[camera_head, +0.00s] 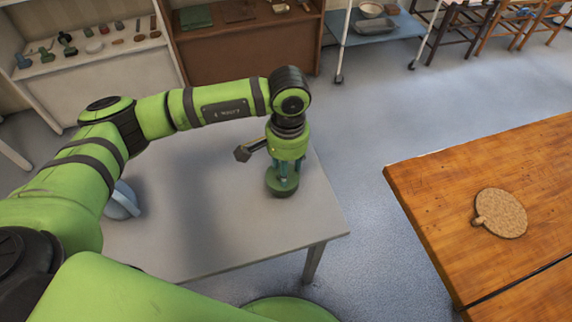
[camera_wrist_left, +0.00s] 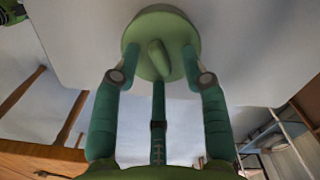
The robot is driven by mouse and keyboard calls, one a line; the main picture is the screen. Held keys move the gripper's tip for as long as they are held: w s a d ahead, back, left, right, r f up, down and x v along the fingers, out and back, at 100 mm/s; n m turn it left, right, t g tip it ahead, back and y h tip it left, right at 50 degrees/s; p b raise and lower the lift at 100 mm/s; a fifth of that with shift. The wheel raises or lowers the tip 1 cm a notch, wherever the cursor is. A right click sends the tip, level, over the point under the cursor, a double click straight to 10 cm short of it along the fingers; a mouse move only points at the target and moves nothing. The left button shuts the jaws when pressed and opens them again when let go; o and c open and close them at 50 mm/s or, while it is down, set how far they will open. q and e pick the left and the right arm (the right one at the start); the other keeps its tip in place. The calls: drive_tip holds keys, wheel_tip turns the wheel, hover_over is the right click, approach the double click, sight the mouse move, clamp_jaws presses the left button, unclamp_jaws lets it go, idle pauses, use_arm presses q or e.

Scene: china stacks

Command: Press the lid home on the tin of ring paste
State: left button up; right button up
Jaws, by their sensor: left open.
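A round green lid (camera_wrist_left: 160,22) with a long raised grip across its top fills the upper middle of the left wrist view. In the head view it shows as a green round piece (camera_head: 283,188) low on the grey table (camera_head: 225,222), near its right end. The tin's body under it cannot be told apart. My left gripper (camera_head: 285,172) points down right over the lid. In the left wrist view its three teal fingers (camera_wrist_left: 160,72) are spread around the raised grip, with their tips at or over the lid. Whether they touch it is unclear. My right gripper is not in view.
A pale blue object (camera_head: 122,202) stands at the table's left, partly behind my left arm. A wooden table (camera_head: 430,190) with a round cork mat (camera_head: 500,213) is at the right, across a floor gap. Shelves with small items line the back. The grey table's middle is clear.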

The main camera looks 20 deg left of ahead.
use_arm(q)
wheel_tip(320, 180, up, 12)
drive_tip(key=shift+w, duration=0.15)
drive_tip(key=shift+d, duration=0.1)
idle(0.6)
